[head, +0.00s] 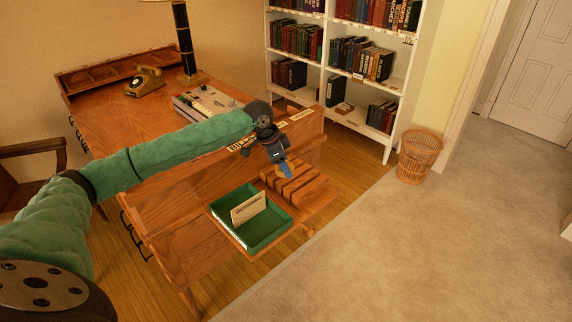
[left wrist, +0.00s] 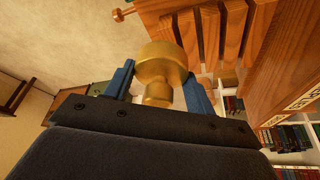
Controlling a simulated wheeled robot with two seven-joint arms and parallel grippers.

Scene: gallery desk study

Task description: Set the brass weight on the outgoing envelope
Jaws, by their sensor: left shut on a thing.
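The brass weight (left wrist: 162,65) shows in the left wrist view as a round gold piece with a narrower neck. My left gripper (left wrist: 160,85) is shut on it, with a blue finger on each side. In the head view my left gripper (head: 284,168) is above the wooden slotted rack, behind and right of the green tray. The weight is hard to make out there. A cream piece lettered OUTGOING (head: 249,208) stands tilted in the green-lined tray (head: 268,238); I cannot tell whether it is the envelope or a label card. My right gripper is not in view.
The slotted wooden rack (head: 298,186) stands beside the tray. The desk (head: 130,130) carries a telephone (head: 145,82), a lamp (head: 183,40) and a pale device (head: 205,102). A bookcase (head: 328,60) and a wicker basket (head: 418,157) stand behind. The carpet at right is clear.

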